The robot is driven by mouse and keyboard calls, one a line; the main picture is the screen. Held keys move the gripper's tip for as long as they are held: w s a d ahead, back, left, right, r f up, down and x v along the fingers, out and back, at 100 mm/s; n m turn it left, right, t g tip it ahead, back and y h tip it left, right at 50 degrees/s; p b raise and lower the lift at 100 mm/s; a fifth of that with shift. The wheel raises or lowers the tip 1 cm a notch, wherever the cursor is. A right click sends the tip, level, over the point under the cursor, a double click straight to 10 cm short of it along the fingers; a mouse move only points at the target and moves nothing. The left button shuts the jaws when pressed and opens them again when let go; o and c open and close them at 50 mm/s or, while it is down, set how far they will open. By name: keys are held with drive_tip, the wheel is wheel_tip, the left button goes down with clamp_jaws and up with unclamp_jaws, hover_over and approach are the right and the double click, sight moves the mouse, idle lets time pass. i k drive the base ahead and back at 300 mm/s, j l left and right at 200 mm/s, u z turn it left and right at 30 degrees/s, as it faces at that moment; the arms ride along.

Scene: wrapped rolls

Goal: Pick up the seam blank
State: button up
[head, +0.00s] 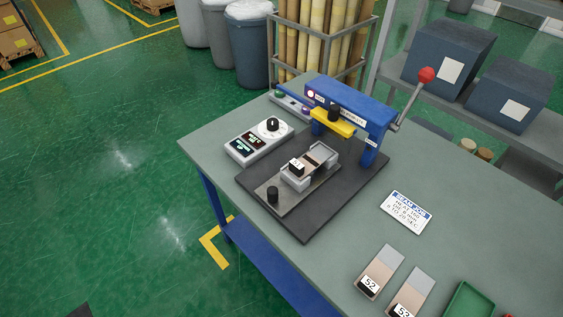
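Several flat seam blanks show in the head view. One with a label that seems to read S1 (313,158) lies in the light grey holder (295,182) on the dark base plate of the blue press (345,108). A second, labelled S2 (381,270), lies flat on the table near the front. A third, labelled S3 (411,292), lies to its right and is partly cut off by the bottom edge. My gripper is not in view.
A control box (259,139) stands left of the press, whose red-knobbed lever (426,75) sticks up right. An instruction card (406,212) lies on the grey table (470,210). A green tray (469,301) is at bottom right. Shelved dark boxes (447,55) stand behind.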

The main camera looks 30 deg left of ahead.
sight(300, 168)
drive_tip(key=u, duration=0.85)
drive_tip(key=l+u, duration=0.15)
